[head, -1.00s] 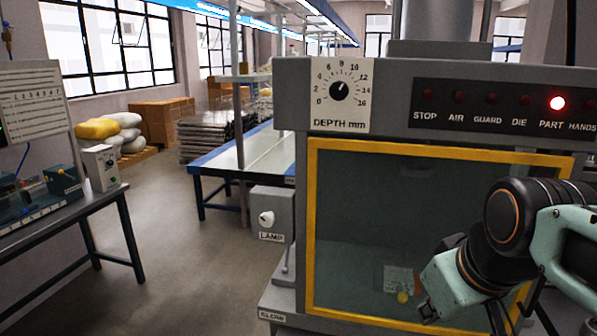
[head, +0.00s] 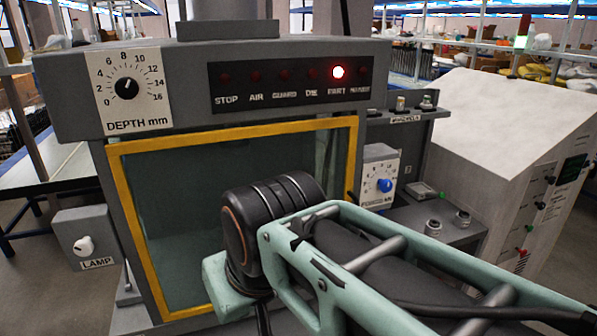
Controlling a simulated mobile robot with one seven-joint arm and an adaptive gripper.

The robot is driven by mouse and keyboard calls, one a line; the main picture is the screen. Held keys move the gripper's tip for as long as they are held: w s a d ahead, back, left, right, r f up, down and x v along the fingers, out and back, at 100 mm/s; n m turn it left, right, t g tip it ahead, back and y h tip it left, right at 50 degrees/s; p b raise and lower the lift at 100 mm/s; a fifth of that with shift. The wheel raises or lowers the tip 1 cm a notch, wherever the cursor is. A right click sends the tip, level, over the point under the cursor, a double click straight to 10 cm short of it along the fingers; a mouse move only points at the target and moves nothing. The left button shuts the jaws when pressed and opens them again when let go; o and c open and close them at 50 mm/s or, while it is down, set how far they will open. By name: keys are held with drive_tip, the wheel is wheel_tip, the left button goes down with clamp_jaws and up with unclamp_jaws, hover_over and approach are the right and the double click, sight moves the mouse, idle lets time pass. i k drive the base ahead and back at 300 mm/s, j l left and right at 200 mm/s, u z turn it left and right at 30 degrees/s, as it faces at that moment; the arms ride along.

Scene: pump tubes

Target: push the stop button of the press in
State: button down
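The press (head: 185,90) stands at left centre in the head view, with a yellow-framed guard window (head: 190,140) on its front. Its lamp panel (head: 300,85) has a row of lamps; the one labelled PART (head: 338,72) is lit red and the STOP lamp (head: 225,78) is dark. I cannot make out a push-in button labelled stop. Two round grey buttons (head: 432,227) sit on a ledge right of the press. My arm crosses in front of the guard window and hides its lower right. My gripper is out of the picture.
A force box with a blue knob (head: 384,185) is on the press's right side. A depth dial (head: 125,86) and a lamp switch (head: 83,244) are on its left. A pale console (head: 500,130) with small buttons stands at right, close beside the ledge.

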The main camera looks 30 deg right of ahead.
sight(524, 252)
drive_tip(key=z, duration=2.6)
drive_tip(key=i+l+z, duration=0.2)
drive_tip(key=i+z, duration=0.15)
drive_tip(key=i, duration=0.9)
drive_tip(key=i+j+z, duration=0.1)
drive_tip(key=i+z, duration=0.25)
drive_tip(key=i, duration=0.85)
